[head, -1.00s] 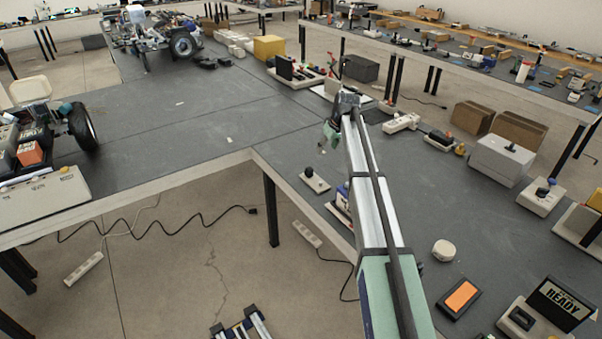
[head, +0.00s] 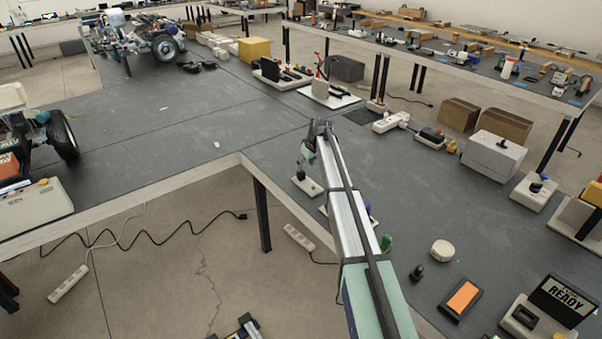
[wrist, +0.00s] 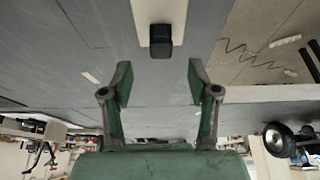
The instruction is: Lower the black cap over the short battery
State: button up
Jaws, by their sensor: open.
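A black cap-like piece (head: 301,175) stands on a small pale plate (head: 311,189) near the table's inner corner. In the wrist view, the black piece (wrist: 161,41) shows at the top centre on its pale plate (wrist: 160,10). My gripper (head: 309,152) is above and near it in the head view. In the wrist view my gripper (wrist: 160,84) is open with nothing between its green-padded fingers; the black piece lies beyond the fingertips, in line with the gap. A green piece (head: 386,243) and a blue piece (head: 373,221) stick out behind my arm; I cannot tell which is the short battery.
A round white puck (head: 442,250), a small black upright piece (head: 416,274), an orange-faced device (head: 463,298) and a READY display (head: 565,299) stand right of my arm. White power strips (head: 391,122) lie farther back.

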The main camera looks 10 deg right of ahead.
aim_at(301, 172)
jog(key=shift+p+x, duration=1.5)
jog(key=shift+x, duration=1.85)
jog(key=shift+w+a+r, duration=0.1)
jog(key=shift+w, duration=0.05)
jog(key=c, duration=0.9)
